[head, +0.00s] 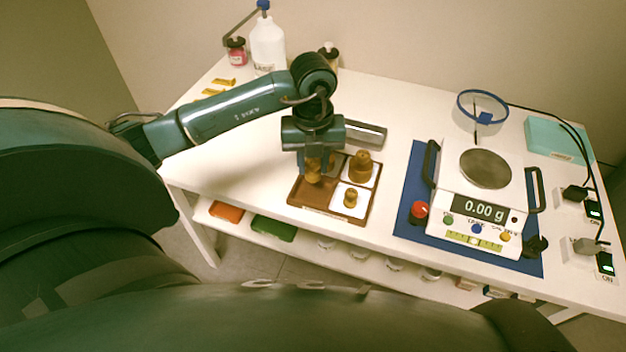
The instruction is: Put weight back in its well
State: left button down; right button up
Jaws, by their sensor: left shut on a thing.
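A brown wooden weight box (298,195) with square wells stands on the white table, left of the scale. A large brass weight (361,168) stands in its far right well and a smaller brass weight (350,198) in its near right well. My left gripper (313,172) points down over the left side of the box, shut on a brass weight (313,175). I cannot tell whether this weight touches the box floor. The fingers and hand hide part of the weight and the far left well. My right gripper is not in view.
A balance (486,169) reading 0.00 g stands on a blue mat (408,180) at right. A grey block (366,133) lies behind the box. Bottles, including a white one (268,45), stand at the back. White table is clear left of the box.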

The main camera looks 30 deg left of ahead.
aim_at(313, 180)
pick_arm(q)
notch_tip(313, 180, down, 6)
jog(key=shift+r, duration=0.25)
jog(key=shift+f, duration=0.15)
jog(key=c, duration=1.1)
grip_release()
jog(key=shift+o, duration=0.2)
